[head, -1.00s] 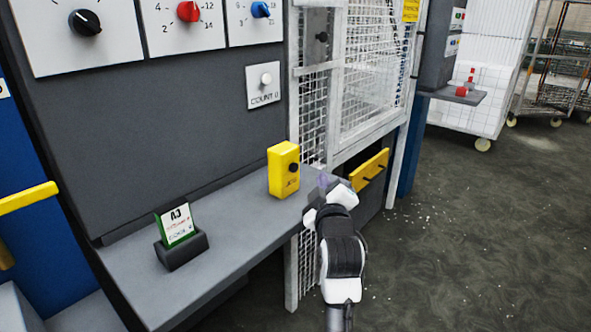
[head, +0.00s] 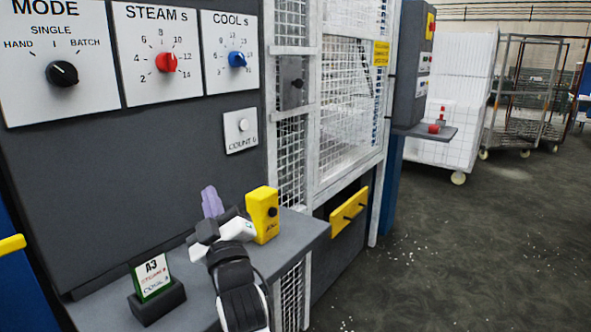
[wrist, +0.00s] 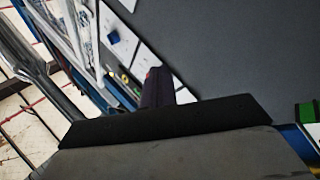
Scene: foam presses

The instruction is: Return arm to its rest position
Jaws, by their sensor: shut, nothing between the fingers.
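My arm reaches up from the bottom of the head view, over the grey shelf (head: 290,240). My gripper (head: 211,202) is above the shelf, in front of the grey press panel (head: 140,165) and left of the yellow box (head: 262,212). Its purple-tinted fingers point up and are closed together, with nothing visible between them. In the wrist view the dark fingers (wrist: 157,88) stand close together, with the dark panel (wrist: 240,50) beyond.
A card holder (head: 157,303) with a green-edged A3 card stands on the shelf, left of my arm. Dials line the panel above. A white mesh guard (head: 348,110) and yellow-fronted drawer (head: 348,211) are to the right. Open floor (head: 470,250) lies further right.

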